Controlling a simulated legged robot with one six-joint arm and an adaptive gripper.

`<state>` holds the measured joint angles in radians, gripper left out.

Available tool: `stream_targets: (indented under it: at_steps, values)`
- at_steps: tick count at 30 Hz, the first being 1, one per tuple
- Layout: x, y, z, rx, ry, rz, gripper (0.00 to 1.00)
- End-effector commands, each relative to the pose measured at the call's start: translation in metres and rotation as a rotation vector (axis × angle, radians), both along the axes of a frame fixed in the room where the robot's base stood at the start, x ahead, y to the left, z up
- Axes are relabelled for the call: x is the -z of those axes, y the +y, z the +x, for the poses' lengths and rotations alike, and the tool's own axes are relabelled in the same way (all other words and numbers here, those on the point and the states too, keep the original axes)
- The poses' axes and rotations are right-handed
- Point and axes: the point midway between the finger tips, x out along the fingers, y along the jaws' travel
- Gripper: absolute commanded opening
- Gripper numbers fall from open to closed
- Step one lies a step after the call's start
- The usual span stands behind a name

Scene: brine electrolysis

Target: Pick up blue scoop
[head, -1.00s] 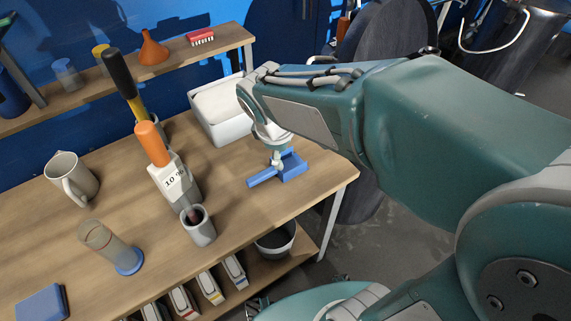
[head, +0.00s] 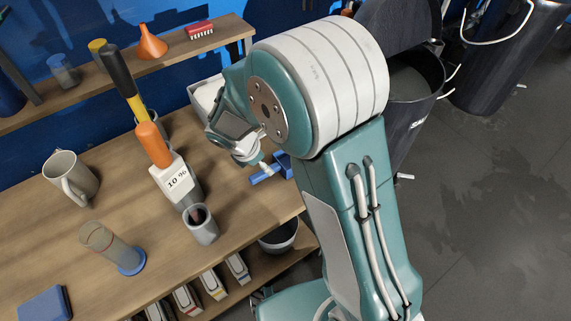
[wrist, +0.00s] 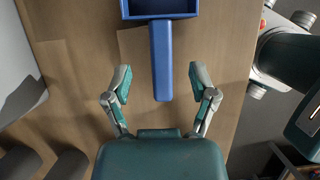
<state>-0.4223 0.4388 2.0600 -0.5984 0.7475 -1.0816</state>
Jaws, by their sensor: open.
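The blue scoop (wrist: 162,62) lies on the wooden table. In the wrist view its square pan is at the top edge, partly cut off, and its straight handle points down towards my gripper. My gripper (wrist: 161,84) is open, with one finger on each side of the handle's end and a gap on both sides. The frames do not settle how high the fingers are above the table. In the head view the scoop (head: 265,175) is partly hidden behind my arm, and my gripper (head: 262,166) shows only in part beside it.
A white box (head: 205,97) stands behind the scoop. The table's right edge is close to the scoop.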

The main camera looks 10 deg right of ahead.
Motion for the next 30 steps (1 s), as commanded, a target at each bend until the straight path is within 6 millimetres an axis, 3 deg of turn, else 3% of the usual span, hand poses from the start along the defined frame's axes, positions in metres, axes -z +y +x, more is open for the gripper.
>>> stream_targets:
  at_steps: [13, 22, 23, 27, 28, 30]
  values:
    - [0.047, -0.024, 0.009, 0.002, 0.002, -0.001, 0.74]
    - [0.053, -0.026, 0.010, 0.002, -0.002, 0.002, 0.74]
    - [0.053, -0.026, 0.010, 0.002, -0.002, 0.002, 0.70]
    - [0.053, -0.026, 0.010, 0.002, -0.002, 0.002, 0.07]
    - [0.053, -0.026, 0.010, 0.002, -0.002, 0.002, 0.00]
    - [0.053, -0.026, 0.010, 0.003, -0.001, 0.001, 0.00]
